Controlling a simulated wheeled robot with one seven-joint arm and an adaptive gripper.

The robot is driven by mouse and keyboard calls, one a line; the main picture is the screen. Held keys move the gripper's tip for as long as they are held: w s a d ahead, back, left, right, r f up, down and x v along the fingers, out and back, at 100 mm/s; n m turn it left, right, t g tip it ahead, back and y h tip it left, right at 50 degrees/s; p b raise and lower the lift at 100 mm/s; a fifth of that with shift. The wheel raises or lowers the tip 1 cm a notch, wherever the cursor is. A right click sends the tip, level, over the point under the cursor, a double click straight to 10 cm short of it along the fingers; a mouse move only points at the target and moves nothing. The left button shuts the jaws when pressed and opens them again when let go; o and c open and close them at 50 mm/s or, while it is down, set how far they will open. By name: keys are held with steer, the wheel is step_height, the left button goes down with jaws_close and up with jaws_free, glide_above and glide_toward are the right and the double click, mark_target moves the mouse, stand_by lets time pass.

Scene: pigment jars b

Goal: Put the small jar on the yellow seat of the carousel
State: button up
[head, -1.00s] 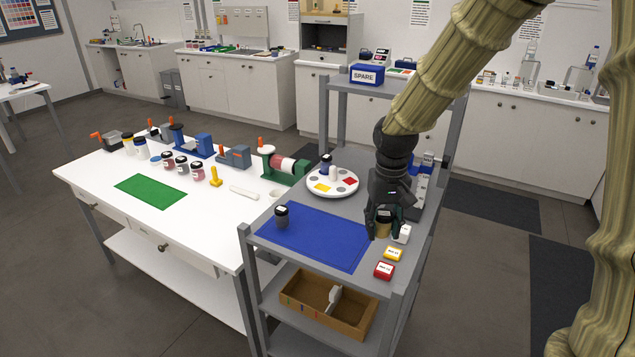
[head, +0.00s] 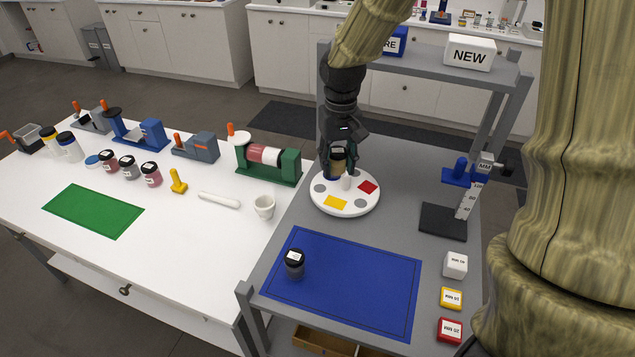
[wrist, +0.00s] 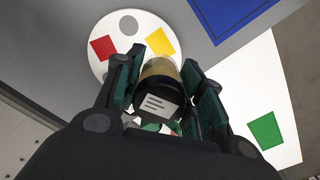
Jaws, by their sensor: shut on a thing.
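The small jar (wrist: 157,88), with an amber body and a black labelled lid, is between my gripper's fingers in the wrist view. My gripper (head: 340,160) is shut on it and points down at the back of the carousel (head: 345,208), a white disc. In the head view the fingers largely hide the jar. The yellow seat (head: 335,203) is bare at the front of the disc and also shows in the wrist view (wrist: 160,42). The red seat (head: 369,187) is bare at the right. A white knob (head: 347,182) stands at the centre.
A dark jar (head: 294,265) stands on the blue mat (head: 350,285). A black-based stand (head: 443,222) is right of the carousel. White (head: 456,264), yellow (head: 451,298) and red (head: 450,329) blocks line the right edge. A mortar (head: 264,206) is to the left.

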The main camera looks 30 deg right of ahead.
mark_target(335, 203)
steer(key=shift+w+f, duration=0.2)
steer(key=shift+s+f, duration=0.1)
steer(key=shift+f, duration=0.25)
steer(key=shift+s+f+p, duration=0.35)
steer(key=shift+s+f, duration=0.1)
steer(key=shift+f, duration=0.2)
steer(key=shift+s+f+p, duration=0.35)
steer(key=shift+s+f, duration=0.05)
steer(key=shift+f, duration=0.2)
steer(key=shift+w+f, duration=1)
steer(key=shift+f, duration=0.25)
steer(key=shift+s+f+p, duration=0.4)
steer(key=shift+s+f, duration=0.05)
steer(key=shift+s, duration=0.2)
steer(key=shift+f, duration=0.4)
steer(key=shift+w+f, duration=0.2)
steer(key=shift+f, duration=0.3)
steer(key=shift+w+f, duration=0.2)
steer(key=shift+f, duration=0.3)
steer(key=shift+s+r, duration=0.15)
steer(key=shift+s, duration=0.15)
steer(key=shift+w, duration=0.1)
steer(key=o, duration=1)
steer(key=shift+f, duration=0.2)
steer(key=shift+r, duration=0.15)
